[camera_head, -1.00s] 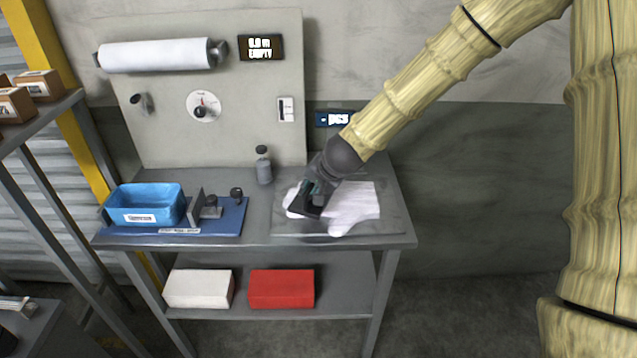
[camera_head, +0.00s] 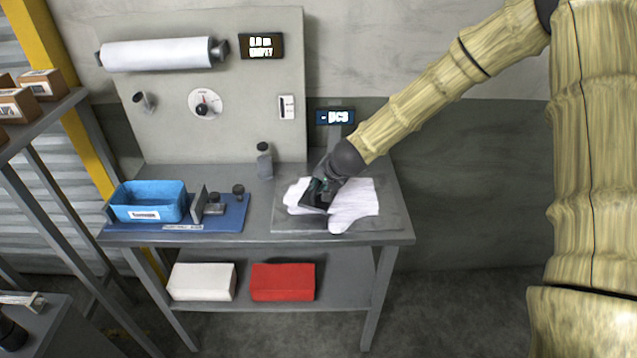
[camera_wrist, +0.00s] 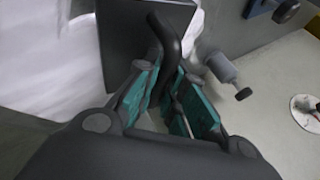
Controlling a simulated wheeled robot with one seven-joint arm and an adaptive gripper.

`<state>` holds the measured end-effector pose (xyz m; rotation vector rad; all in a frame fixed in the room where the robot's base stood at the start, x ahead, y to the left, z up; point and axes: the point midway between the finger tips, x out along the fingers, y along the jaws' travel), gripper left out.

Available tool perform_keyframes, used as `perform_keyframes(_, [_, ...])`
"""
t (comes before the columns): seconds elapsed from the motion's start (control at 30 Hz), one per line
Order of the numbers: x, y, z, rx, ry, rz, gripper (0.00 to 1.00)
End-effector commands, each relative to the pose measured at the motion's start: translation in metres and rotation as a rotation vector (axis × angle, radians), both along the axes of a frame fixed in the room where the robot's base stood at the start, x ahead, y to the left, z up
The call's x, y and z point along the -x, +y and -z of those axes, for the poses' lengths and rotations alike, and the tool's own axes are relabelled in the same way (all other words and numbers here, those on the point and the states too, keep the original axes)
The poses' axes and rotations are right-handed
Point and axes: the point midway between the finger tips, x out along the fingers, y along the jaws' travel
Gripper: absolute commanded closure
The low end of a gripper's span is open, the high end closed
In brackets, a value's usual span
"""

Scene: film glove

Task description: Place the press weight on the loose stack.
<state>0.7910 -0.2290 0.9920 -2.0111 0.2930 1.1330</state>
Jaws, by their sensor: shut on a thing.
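The press weight (camera_wrist: 125,45) is a dark block with a curved black handle (camera_wrist: 163,50) in the wrist view. My gripper (camera_wrist: 170,85) is shut on that handle, its teal pads on either side. In the head view my gripper (camera_head: 322,187) and the dark weight (camera_head: 314,200) are over the loose stack (camera_head: 352,203), a white pile of flat, glove-like pieces on a grey plate. The stack also shows beside the weight in the wrist view (camera_wrist: 45,60). Whether the weight touches the stack I cannot tell; its underside is hidden.
A grey bottle (camera_head: 264,160) stands left of the stack. Further left are a blue tray (camera_head: 228,222) with dark fixtures and a blue bin (camera_head: 148,200). A small display (camera_head: 335,117) stands behind the stack. The bench's (camera_head: 255,212) front right corner is clear.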

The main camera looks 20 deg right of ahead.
Motion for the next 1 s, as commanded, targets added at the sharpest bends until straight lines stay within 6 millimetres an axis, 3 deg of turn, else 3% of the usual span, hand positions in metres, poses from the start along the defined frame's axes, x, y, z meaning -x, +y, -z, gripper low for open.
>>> perform_keyframes(0.73, [-0.0010,0.0004,0.0091,0.000,-0.003,0.000,1.00])
perform_keyframes(0.77, [-0.0004,0.0002,0.0090,0.000,-0.001,0.000,0.83])
perform_keyframes(0.83, [-0.0004,0.0001,0.0089,0.000,-0.001,0.000,0.71])
perform_keyframes(1.0, [-0.0004,0.0001,0.0089,0.001,-0.001,0.001,0.67])
